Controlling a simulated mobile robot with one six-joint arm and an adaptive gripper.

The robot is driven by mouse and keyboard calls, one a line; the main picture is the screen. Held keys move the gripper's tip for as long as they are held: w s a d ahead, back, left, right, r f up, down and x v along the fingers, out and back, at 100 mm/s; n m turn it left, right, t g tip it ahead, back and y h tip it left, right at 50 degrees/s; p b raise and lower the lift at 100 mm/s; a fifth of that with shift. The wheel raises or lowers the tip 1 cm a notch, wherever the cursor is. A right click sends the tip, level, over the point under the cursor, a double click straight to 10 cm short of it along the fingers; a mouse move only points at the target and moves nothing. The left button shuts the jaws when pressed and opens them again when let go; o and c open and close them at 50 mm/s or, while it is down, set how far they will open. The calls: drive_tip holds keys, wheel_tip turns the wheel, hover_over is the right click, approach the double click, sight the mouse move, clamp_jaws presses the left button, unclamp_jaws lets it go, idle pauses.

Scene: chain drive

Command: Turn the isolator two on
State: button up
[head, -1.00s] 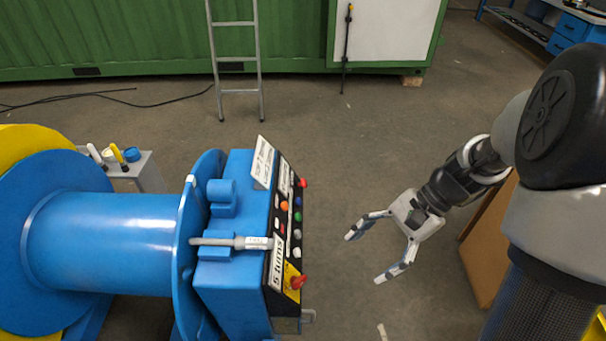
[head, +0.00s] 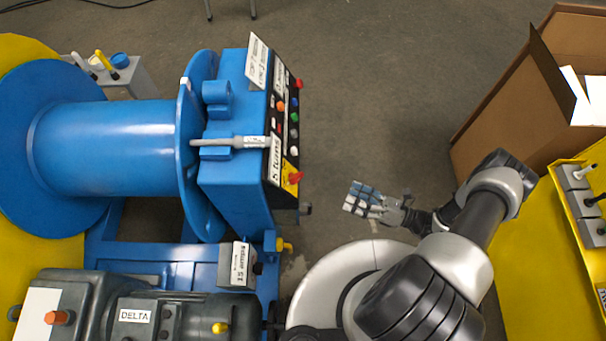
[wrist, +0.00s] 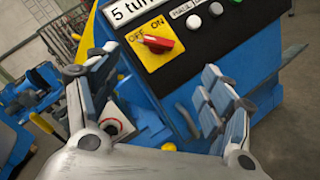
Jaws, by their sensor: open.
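A red rotary switch (wrist: 160,44) sits on a yellow plate marked OFF and ON, on the black panel ahead of my gripper. In the head view the same red switch (head: 295,178) is at the near end of the blue machine's panel. I cannot read a label naming it isolator two, nor tell its setting. My gripper (head: 354,198) is open and empty, to the right of the panel and apart from it. In the wrist view the gripper's fingers (wrist: 152,88) are spread below the switch, with nothing between them.
The panel carries several coloured buttons (head: 294,118) and a "5 turns" label (head: 274,160). A small box marked "15 amps" (head: 239,264) and a yellow knob (head: 285,245) are below. A cardboard box (head: 500,110) and yellow bench (head: 520,250) stand right. Floor is clear between.

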sight(300, 176)
drive_tip(key=b+x, duration=0.1)
drive_tip(key=x, duration=1.6)
drive_tip(key=shift+a, duration=0.15)
drive_tip(key=shift+c, duration=0.6)
drive_tip(key=c, duration=0.9)
